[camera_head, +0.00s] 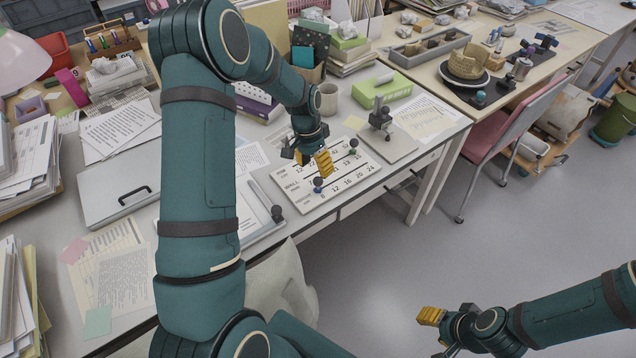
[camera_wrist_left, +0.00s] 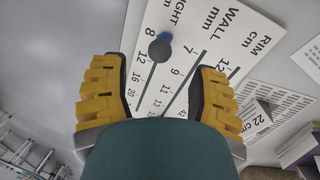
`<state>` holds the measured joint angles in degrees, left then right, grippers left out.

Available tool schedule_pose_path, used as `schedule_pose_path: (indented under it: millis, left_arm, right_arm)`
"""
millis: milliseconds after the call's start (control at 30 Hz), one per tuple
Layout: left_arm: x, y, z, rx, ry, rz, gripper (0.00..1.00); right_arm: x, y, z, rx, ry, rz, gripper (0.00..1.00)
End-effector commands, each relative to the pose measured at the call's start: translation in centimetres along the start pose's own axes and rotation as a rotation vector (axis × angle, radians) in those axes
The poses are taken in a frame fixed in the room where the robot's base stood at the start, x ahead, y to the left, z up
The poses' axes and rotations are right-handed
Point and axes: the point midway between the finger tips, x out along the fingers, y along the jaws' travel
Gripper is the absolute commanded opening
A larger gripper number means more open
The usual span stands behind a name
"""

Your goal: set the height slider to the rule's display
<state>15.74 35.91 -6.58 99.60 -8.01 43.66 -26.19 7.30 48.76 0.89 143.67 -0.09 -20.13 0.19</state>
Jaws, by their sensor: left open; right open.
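The slider board (camera_head: 300,205) is a pale plate with printed rim, wall and height rows. It lies near the table's front edge. The height slider's blue knob (camera_head: 318,186) stands near the 8 end of its row; it also shows in the left wrist view (camera_wrist_left: 160,48). My left gripper (camera_head: 316,163) is over the board, open, its yellow fingers on either side of the knob in the wrist view and not touching it. A small label reading "22 cm" (camera_wrist_left: 262,114) shows at right there; I cannot tell whether it is the rule's display. My right gripper (camera_head: 432,317) is open, away from the table.
Another knob (camera_head: 353,145) stands at the board's right. A grey plate with a dark stand (camera_head: 380,117) lies behind it. A mug (camera_head: 328,98), a green box (camera_head: 382,90) and papers crowd the back. A pink chair (camera_head: 505,130) stands at right; open floor lies in front.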

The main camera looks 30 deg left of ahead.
Motion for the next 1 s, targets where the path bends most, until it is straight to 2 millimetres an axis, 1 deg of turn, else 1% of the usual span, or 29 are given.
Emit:
schedule_pose_path:
  millis: [33,100,300,500,733,767,800,867,900,933,967,1000]
  left_arm:
    - [1.3,0.0,0.1,0.0,-0.003,0.001,0.61]
    - [2.5,0.0,0.1,0.0,-0.003,0.002,0.61]
    - [5.0,0.0,0.1,-0.001,-0.002,0.001,0.61]
    - [5.9,0.0,0.0,-0.001,0.001,0.0,0.61]
    - [5.9,0.0,0.0,-0.001,0.001,0.0,0.61]
    - [5.9,0.0,0.0,-0.001,0.001,0.0,0.63]
    - [5.9,0.0,0.0,-0.001,0.0,0.0,0.49]
    - [5.9,0.0,0.0,-0.001,0.0,0.0,0.28]
    - [5.9,0.0,0.0,-0.001,0.0,0.0,0.14]
    - [5.9,0.0,0.0,-0.001,0.0,0.0,0.03]
    - [5.9,0.0,0.0,-0.001,0.0,0.0,0.0]
    - [5.9,0.0,0.0,-0.001,0.0,0.0,0.0]
  right_arm:
    - [0.3,0.1,0.0,0.0,0.001,0.0,0.47]
    - [0.6,0.2,-0.1,0.0,0.002,0.0,0.47]
    - [1.0,0.4,-0.1,-0.001,0.005,0.0,0.47]
    - [1.1,0.4,-0.1,-0.001,0.006,0.0,0.47]
    - [1.1,0.4,-0.2,-0.001,0.006,0.0,0.47]
    - [1.1,0.4,-0.2,-0.001,0.006,0.0,0.47]
    - [1.1,0.4,-0.2,-0.001,0.006,0.0,0.47]
    - [1.1,0.4,-0.2,-0.001,0.006,0.0,0.47]
    - [1.1,0.4,-0.2,-0.001,0.006,0.0,0.47]
    - [1.1,0.4,-0.2,-0.001,0.006,0.0,0.47]
    - [1.1,0.4,-0.2,-0.001,0.006,0.0,0.47]
    - [1.1,0.4,-0.2,-0.001,0.006,0.0,0.47]
